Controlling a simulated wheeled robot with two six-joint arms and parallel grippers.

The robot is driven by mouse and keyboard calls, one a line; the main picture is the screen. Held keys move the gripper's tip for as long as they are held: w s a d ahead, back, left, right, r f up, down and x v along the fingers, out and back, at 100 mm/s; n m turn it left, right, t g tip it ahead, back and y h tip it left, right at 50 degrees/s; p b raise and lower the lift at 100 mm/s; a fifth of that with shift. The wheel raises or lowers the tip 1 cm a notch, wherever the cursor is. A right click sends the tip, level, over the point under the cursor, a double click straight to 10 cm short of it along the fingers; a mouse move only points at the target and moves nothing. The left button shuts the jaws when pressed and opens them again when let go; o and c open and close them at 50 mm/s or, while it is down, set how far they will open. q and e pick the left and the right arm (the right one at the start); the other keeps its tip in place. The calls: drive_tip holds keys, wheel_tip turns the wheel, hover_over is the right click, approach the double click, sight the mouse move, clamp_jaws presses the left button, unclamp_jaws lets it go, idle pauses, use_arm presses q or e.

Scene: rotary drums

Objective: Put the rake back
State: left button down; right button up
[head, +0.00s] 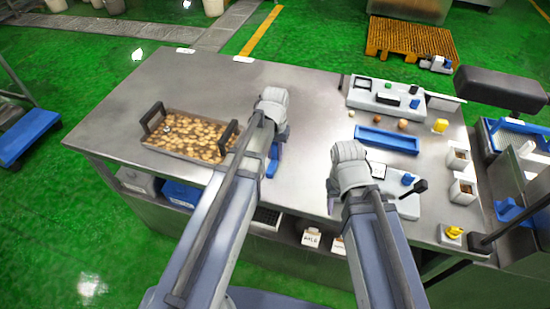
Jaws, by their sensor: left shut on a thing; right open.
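My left gripper (282,134) is over the middle of the steel table, right of the tray, and is shut on a blue tool, which I take to be the rake (272,162). Only a short blue piece of it shows beside my arm; the rest is hidden. My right gripper (332,192) is open, over the table left of the white panel with a black-handled item. Its fingertips are mostly hidden by the wrist. A long blue tray (386,140) lies on the table to the right of both grippers and looks empty.
A tray of brown pieces (190,136) with black handles stands on the table's left. The table's back middle is clear.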

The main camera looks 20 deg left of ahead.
use_arm(q)
drive_tip(key=shift+f, duration=0.2)
use_arm(e)
drive_tip(key=shift+f, duration=0.15)
use_arm(q)
drive_tip(key=c, duration=0.7)
unclamp_jaws()
drive_tip(key=shift+o, duration=0.2)
drive_tip(key=shift+r, duration=0.1)
wheel_tip(320, 180, up, 12)
drive_tip(key=p, duration=1.2)
drive_tip(key=shift+r, duration=0.15)
drive_tip(key=s+d+m+y, duration=0.1)
drive_tip(key=s+d+m, duration=0.2)
drive_tip(key=s+d, duration=0.7)
drive_tip(key=s, duration=0.4)
drive_tip(key=shift+s+d, duration=0.2)
drive_tip(key=shift+d, duration=0.05)
use_arm(e)
wheel_tip(320, 180, up, 12)
